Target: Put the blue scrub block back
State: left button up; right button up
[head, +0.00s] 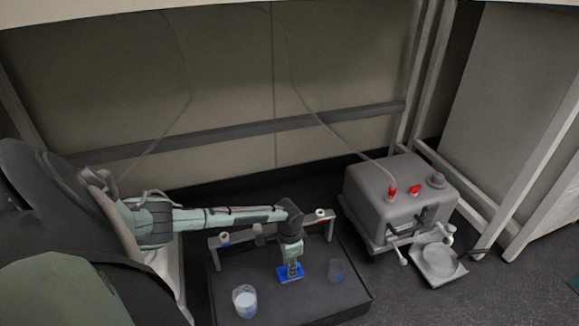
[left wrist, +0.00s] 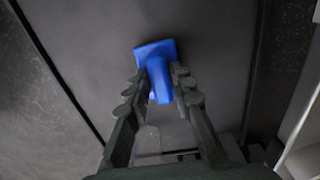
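The blue scrub block (head: 289,273) is at the middle of a low dark platform (head: 335,306). In the left wrist view the blue scrub block (left wrist: 156,50) shows a wide flat part and a narrower grip that points toward the camera. My left gripper (head: 290,262) reaches down over it from above. In the left wrist view the two fingers of my left gripper (left wrist: 160,75) stand on either side of the grip, very close to it. I cannot tell if they press on it, or if the block is clear of the platform. My right gripper is not in view.
A clear cup with pale contents (head: 244,301) stands front left on the platform, and a dark bluish cup (head: 336,271) stands right of the block. A light rail (head: 325,219) runs behind my gripper. A grey machine (head: 400,195) and a tray with a round dish (head: 438,262) are at right.

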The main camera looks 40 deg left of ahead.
pick_arm(q)
jog(key=shift+o, duration=1.1)
